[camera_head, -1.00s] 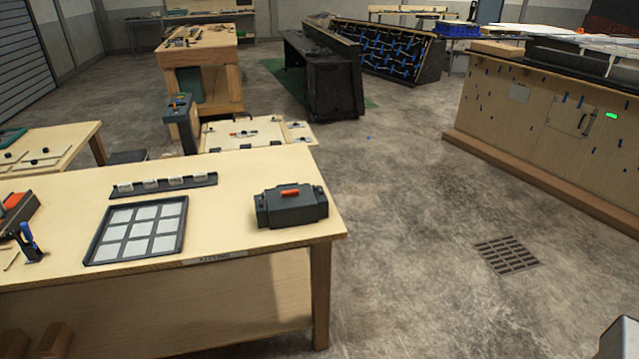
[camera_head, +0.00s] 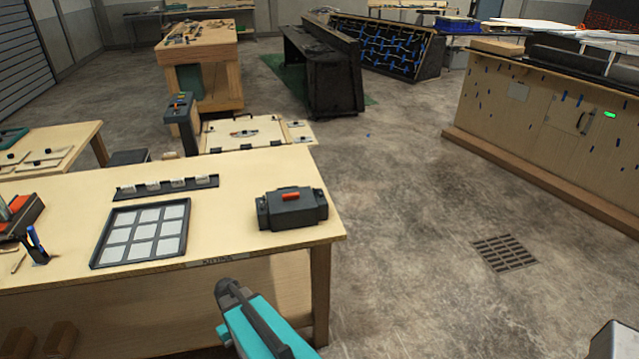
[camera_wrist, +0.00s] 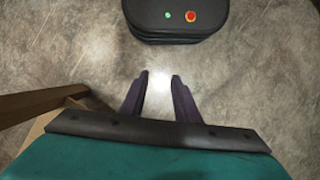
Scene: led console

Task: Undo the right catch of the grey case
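The grey case (camera_head: 292,212) sits closed on the right end of the near wooden table, with an orange handle (camera_head: 290,196) on its lid. Small dark parts show at its front and sides, but the right catch is too small to make out. My teal arm shows at the bottom of the head view, below and in front of the table edge, apart from the case; its fingers cannot be made out there. In the wrist view my gripper (camera_wrist: 160,75) has its two dark fingers apart, with only bare floor between them. The case is not in the wrist view.
The near table (camera_head: 225,185) also holds a black tray with pale squares (camera_head: 140,233) and a dark rack (camera_head: 165,186), both left of the case. The tabletop around the case is clear. Open concrete floor (camera_head: 410,250) with a drain grate (camera_head: 504,253) lies to the right.

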